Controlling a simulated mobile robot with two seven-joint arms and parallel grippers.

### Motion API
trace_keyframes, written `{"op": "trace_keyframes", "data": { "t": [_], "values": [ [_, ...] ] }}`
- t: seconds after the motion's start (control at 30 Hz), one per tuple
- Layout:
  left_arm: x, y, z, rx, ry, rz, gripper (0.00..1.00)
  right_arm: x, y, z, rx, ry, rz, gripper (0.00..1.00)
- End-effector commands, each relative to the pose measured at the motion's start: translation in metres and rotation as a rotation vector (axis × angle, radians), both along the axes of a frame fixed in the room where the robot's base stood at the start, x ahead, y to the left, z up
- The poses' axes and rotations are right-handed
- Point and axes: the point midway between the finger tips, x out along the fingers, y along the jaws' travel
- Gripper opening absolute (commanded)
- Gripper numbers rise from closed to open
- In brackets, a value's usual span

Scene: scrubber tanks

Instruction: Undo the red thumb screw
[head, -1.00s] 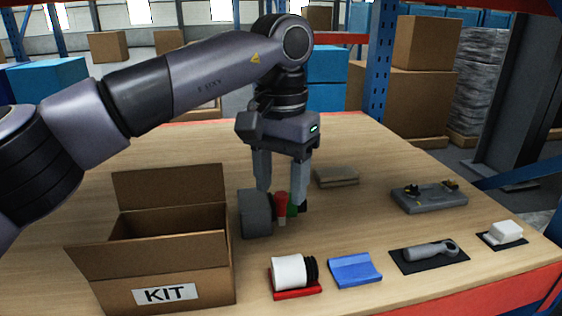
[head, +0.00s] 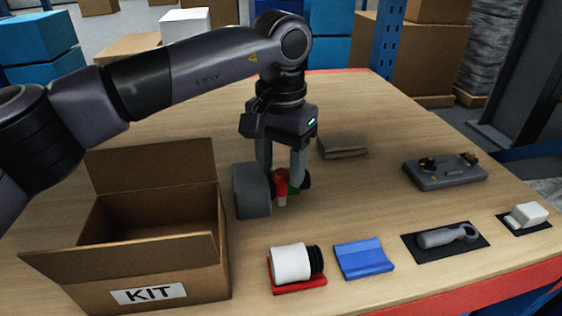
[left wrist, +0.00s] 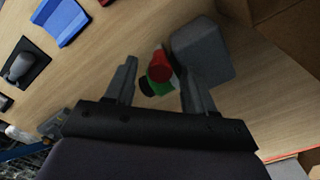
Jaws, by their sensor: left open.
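The red thumb screw (head: 281,182) stands upright beside a grey block (head: 252,190) on the table, with a green part (head: 294,188) and a black knob (head: 305,181) next to it. My left gripper (head: 282,174) points down over it, open, with one finger on each side of the screw. In the left wrist view the red screw (left wrist: 159,66) lies between the two spread fingers (left wrist: 158,85), nearer the right one, with visible gaps. The green part (left wrist: 158,88) and black knob (left wrist: 146,87) show below it. My right gripper is not in view.
An open KIT carton (head: 150,255) stands at the left front. A white spool-like part (head: 291,263) on a red cradle, a blue cradle (head: 362,260) and a grey tool (head: 446,237) line the front. A grey plate (head: 445,172) and tan pad (head: 342,146) lie behind.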

Motion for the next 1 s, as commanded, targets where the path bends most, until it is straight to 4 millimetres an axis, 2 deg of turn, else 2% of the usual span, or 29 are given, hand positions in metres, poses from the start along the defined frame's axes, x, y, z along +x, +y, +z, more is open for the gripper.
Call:
{"op": "trace_keyframes", "data": {
  "t": [0.3,0.47,0.5,0.77,1.0],
  "values": [
    [0.0001,0.0002,-0.0040,0.000,-0.001,0.001,0.54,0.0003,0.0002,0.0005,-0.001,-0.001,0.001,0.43],
    [0.0001,0.0001,-0.0038,0.001,-0.001,0.000,0.02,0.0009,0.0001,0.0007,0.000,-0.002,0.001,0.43],
    [0.0001,0.0001,-0.0038,0.001,-0.001,0.000,0.00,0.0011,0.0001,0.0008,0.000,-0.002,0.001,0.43],
    [0.0000,0.0000,-0.0034,0.001,-0.001,0.019,0.00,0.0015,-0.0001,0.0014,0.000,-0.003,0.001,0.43],
    [0.0002,0.0000,-0.0029,0.001,0.000,0.126,0.00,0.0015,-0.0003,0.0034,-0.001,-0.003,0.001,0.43]
  ]
}}
